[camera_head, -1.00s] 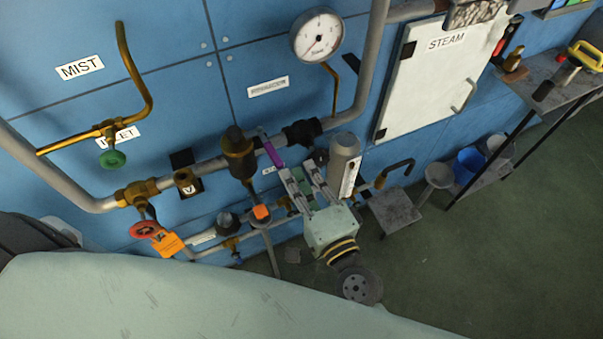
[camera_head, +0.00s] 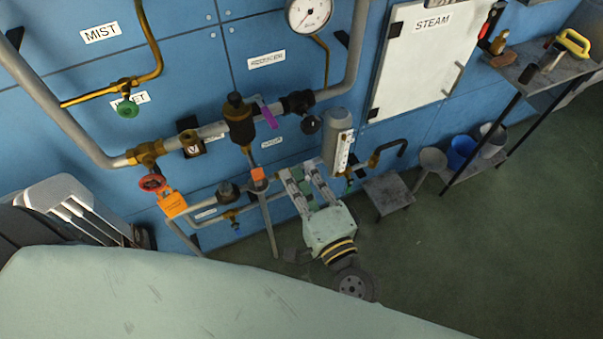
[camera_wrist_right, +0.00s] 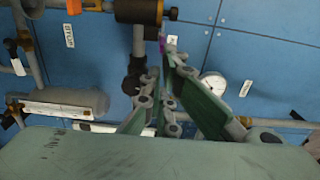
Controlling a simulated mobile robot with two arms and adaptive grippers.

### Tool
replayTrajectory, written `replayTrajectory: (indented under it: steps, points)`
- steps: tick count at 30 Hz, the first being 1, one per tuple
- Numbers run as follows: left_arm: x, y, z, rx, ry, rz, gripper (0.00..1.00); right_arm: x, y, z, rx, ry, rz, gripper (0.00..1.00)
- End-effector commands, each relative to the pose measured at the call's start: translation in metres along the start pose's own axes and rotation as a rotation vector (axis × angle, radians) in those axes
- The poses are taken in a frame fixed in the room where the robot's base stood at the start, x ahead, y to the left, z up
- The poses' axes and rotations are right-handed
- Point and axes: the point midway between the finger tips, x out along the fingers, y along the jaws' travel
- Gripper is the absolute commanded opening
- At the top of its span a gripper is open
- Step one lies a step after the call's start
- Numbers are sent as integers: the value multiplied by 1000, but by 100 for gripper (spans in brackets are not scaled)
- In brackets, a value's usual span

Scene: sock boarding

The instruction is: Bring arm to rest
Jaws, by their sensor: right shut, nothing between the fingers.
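My right gripper (camera_head: 302,171) is in front of the lower part of the blue wall, below the pipe with the purple lever (camera_head: 269,114). Its fingers are shut and nothing is held. It stands apart from the lever in the head view. In the right wrist view my right gripper (camera_wrist_right: 162,78) shows its green and grey fingers, with a small bit of the purple lever behind the tips.
Pipes, a brown valve body (camera_head: 239,120), a red handwheel (camera_head: 152,183) with an orange tag (camera_head: 173,204) and a grey cylinder (camera_head: 338,135) surround the gripper. A small stool (camera_head: 388,192) and a shelf (camera_head: 545,80) stand right. Green floor (camera_head: 480,260) is open at lower right.

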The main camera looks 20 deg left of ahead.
Motion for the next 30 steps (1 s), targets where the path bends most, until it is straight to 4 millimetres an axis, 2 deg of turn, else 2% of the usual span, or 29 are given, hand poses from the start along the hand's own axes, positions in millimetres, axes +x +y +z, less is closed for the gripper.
replayTrajectory:
  steps: [5,12,15,18,20,23,24,26,27,30]
  points:
    - [0,-2,1,2,-1,-3,66,0,0,0,0,0,-1,0]
    - [0,-22,-30,4,42,-25,66,0,0,0,0,0,-1,0]
    - [0,-23,-32,3,46,-27,66,0,0,0,-1,0,1,0]
    - [2,-21,-27,3,39,-24,66,0,16,-2,-22,3,26,0]
    - [4,-18,-22,2,31,-21,66,-2,38,-6,-56,7,66,0]
    - [8,-13,-12,1,18,-15,66,-10,96,-16,-147,11,173,0]
    - [10,-11,-9,1,14,-13,66,-16,125,-21,-191,10,227,0]
    - [13,-9,-7,1,10,-10,66,-28,170,-29,-261,4,312,0]
    - [15,-8,-7,1,10,-9,66,-38,199,-34,-307,-4,369,0]
    - [19,-8,-7,2,11,-9,66,-69,268,-46,-415,-33,511,0]
